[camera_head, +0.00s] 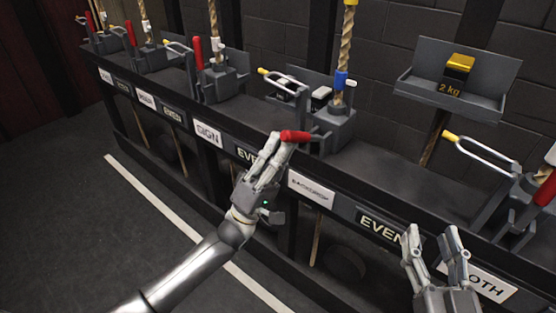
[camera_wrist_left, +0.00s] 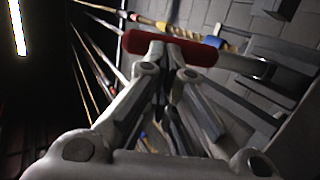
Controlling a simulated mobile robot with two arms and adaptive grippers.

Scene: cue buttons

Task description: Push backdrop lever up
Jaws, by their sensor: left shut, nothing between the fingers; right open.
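The backdrop lever has a red handle (camera_head: 295,136) that sticks out toward me, lying roughly level, from a grey rope-lock block (camera_head: 333,128) above the white backdrop label (camera_head: 311,189). My left gripper (camera_head: 279,142) is shut with nothing between its fingers, and its fingertips are at the red handle. In the left wrist view the red handle (camera_wrist_left: 175,46) lies across just beyond the fingertips; I cannot tell whether they touch. My right gripper (camera_head: 436,236) is open and empty, low in front of the rail near the cloth label.
Other levers with upright red handles stand along the rail, such as the one above the sign label (camera_head: 197,52). A tan rope with a blue band (camera_head: 341,79) rises from the backdrop block. A grey tray (camera_head: 476,103) holds a 2 kg weight (camera_head: 456,75). Open floor lies at left.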

